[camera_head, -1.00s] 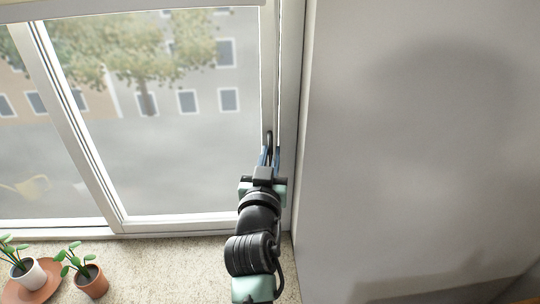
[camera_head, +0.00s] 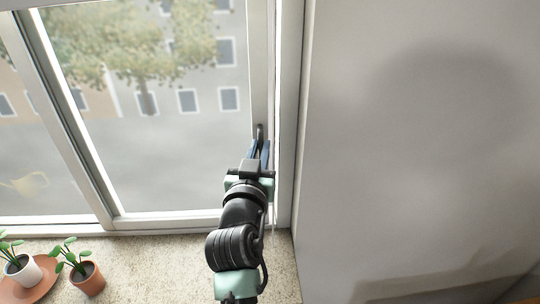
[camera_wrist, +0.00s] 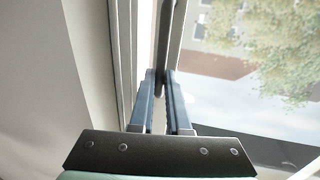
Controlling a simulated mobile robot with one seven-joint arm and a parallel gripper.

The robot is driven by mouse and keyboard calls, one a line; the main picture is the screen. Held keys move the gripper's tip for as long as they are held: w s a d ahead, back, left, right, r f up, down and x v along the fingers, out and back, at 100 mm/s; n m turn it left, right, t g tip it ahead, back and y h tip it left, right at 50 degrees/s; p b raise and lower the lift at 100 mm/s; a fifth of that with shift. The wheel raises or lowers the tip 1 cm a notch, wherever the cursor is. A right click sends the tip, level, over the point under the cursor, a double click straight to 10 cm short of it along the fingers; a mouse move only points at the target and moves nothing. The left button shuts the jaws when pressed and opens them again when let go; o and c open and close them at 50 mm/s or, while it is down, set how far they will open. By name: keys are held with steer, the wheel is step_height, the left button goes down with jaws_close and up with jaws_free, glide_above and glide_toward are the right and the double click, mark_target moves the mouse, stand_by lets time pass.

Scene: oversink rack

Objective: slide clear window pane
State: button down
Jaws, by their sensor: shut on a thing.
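The clear sliding window pane (camera_head: 180,150) sits in a white frame in the head view. Its right stile carries a dark vertical handle (camera_head: 260,133). My gripper (camera_head: 259,150) is at the handle, its blue fingers shut on it. In the wrist view the two fingers (camera_wrist: 163,95) close around the dark handle (camera_wrist: 163,45), beside the glass on the right. A narrow bright gap shows between the pane's right stile and the right jamb (camera_head: 287,140). The fingertips partly hide the handle's lower end.
A grey wall (camera_head: 420,150) stands close on the right. On the speckled sill at lower left are a plant in a white pot (camera_head: 25,271) on a terracotta saucer and a plant in a terracotta pot (camera_head: 88,279). The sill between the pots and my arm is clear.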

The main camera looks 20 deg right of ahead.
steer(key=b, duration=1.1)
glide_toward(178, 140)
steer(key=w+d, duration=0.1)
steer(key=w, duration=0.1)
steer(key=w+d, duration=0.1)
steer(key=d, duration=0.1)
steer(key=shift+w+d+f, duration=0.2)
steer(key=shift+w, duration=0.15)
steer(key=shift+w+a+r, duration=0.15)
steer(key=shift+a, duration=0.45)
steer(key=c, duration=0.9)
jaws_free()
steer(key=b+v, duration=0.3)
steer(key=v, duration=1)
steer(key=shift+d, duration=0.15)
